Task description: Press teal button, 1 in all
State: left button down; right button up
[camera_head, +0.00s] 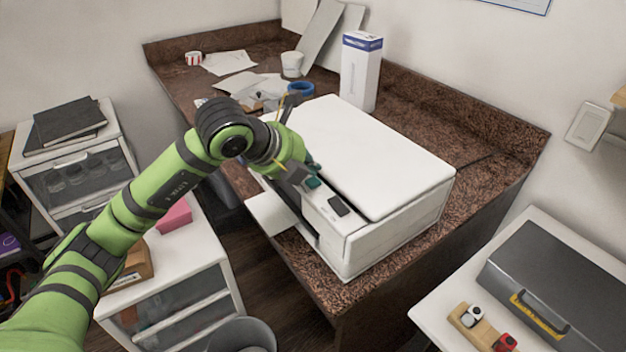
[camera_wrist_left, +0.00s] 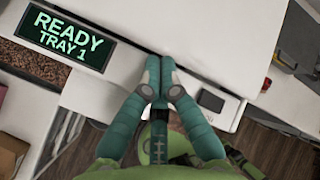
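A white printer (camera_head: 365,150) stands on the brown counter. A small teal patch that looks like the teal button (camera_head: 313,183) shows on its front panel, between my gripper and a dark rectangular pad (camera_head: 339,205). My left gripper (camera_head: 311,168) is just above the panel beside that patch; I cannot tell whether it touches. In the left wrist view its teal fingers (camera_wrist_left: 160,64) are together and empty over the panel, between the lit display (camera_wrist_left: 65,38), which reads READY TRAY 1, and the dark pad (camera_wrist_left: 212,101). The button is not distinguishable there. My right gripper is not in view.
A white and blue box (camera_head: 360,72), a white cup (camera_head: 291,65) and blue tape (camera_head: 300,89) stand behind the printer. A drawer unit (camera_head: 190,285) is at lower left. A side table with a grey case (camera_head: 560,275) is at lower right.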

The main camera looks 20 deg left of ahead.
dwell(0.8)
pick_arm(q)
jog(key=shift+f+b, duration=0.4)
jog(key=shift+b, duration=0.2)
